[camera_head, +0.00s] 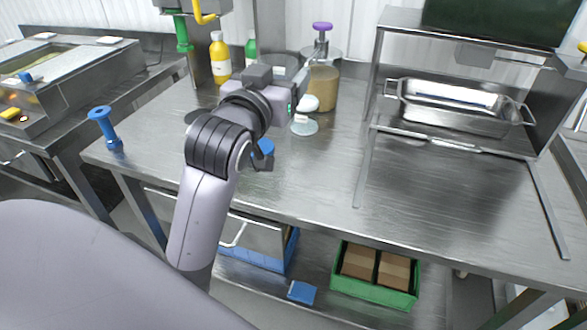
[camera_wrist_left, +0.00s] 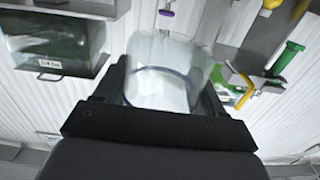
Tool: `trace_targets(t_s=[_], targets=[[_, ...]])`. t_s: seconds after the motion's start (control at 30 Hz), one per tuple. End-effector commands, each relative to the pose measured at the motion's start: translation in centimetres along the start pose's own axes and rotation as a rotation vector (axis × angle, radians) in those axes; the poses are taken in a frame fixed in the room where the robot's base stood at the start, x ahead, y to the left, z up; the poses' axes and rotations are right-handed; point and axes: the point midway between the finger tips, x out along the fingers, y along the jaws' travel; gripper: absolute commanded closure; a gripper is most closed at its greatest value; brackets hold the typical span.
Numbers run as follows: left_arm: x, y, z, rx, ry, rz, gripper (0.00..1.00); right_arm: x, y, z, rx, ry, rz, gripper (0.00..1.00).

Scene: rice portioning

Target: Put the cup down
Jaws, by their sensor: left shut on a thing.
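The cup (camera_wrist_left: 160,85) is clear, with a whitish lower part, and sits between the two black fingers of my left gripper (camera_wrist_left: 163,95) in the left wrist view. The fingers are shut on its sides. In the head view my left gripper (camera_head: 299,84) is over the back of the steel table (camera_head: 330,185), by a container with brownish contents (camera_head: 322,90). In that view the cup is hard to make out beside the gripper, and I cannot tell its height above the table. My right gripper is not in view.
A clear round dish (camera_head: 304,126) and a white rounded thing (camera_head: 308,103) are close to my gripper. A yellow bottle (camera_head: 220,60) stands behind it. A blue tool (camera_head: 104,126) is at the left corner. A steel tray (camera_head: 459,107) is on the right. The table's front middle is clear.

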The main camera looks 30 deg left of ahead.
Motion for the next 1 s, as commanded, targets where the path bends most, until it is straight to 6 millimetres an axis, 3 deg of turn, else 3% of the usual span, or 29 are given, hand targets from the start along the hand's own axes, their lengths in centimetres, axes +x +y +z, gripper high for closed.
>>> trace_targets(t_s=[0.13,0.27,0.7,0.8,1.0], targets=[[0.0,-0.2,-0.7,-0.002,0.000,-0.005,0.64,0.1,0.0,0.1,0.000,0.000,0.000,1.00],[0.0,-0.3,0.5,-0.002,-0.005,-0.008,0.64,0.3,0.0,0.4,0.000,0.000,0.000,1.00],[-0.1,-0.3,11.9,-0.001,-0.009,-0.007,0.64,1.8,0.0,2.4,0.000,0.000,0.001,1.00],[-0.1,-0.2,13.7,-0.002,-0.007,-0.007,0.64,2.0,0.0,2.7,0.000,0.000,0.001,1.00],[0.0,-0.3,15.3,-0.003,-0.003,-0.008,0.64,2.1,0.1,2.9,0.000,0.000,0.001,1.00]])
